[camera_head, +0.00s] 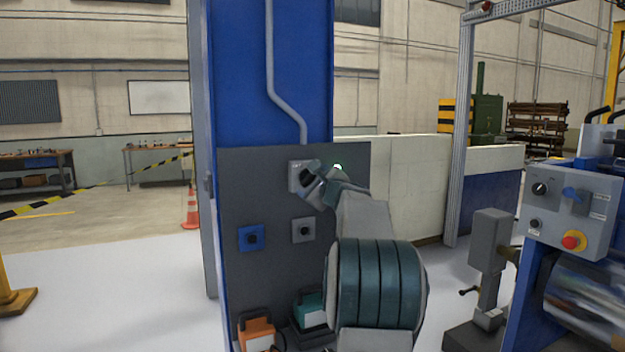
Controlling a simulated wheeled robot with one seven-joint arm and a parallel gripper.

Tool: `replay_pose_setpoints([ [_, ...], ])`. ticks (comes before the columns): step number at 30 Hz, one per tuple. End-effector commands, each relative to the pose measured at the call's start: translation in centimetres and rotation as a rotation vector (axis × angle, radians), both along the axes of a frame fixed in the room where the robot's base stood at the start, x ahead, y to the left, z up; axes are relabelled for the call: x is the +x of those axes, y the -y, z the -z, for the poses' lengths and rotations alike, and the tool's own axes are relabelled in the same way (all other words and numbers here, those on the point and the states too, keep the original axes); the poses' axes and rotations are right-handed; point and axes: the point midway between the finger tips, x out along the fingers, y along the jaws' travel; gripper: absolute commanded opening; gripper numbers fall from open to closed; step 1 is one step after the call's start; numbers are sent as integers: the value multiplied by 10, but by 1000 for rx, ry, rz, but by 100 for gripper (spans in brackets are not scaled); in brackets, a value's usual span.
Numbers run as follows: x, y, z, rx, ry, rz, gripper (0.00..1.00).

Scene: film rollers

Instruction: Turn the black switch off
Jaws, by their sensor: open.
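A dark grey panel on the blue column carries several switch boxes. The upper light grey box (295,177) is partly covered by my gripper (311,176), which is at its right side. A dark part shows between the box and my gripper; I cannot tell whether it is a black switch or a fingertip, nor whether they touch. Below it, a grey box (297,237) has a round black switch (305,230). To its left, a blue box (245,245) has a dark knob (252,238). My gripper is open, seen from behind, with its fingers largely hidden.
At right is a roller machine with a grey control box (572,212) bearing a red button (574,241). A grey post stand (489,260) is beside it. The floor at left is open.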

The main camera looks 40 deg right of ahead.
Motion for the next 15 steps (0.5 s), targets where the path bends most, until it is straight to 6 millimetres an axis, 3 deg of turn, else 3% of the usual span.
replay_pose_setpoints([
  [10,3,1,0,0,0,0,74],
  [15,3,0,0,0,0,0,32],
])
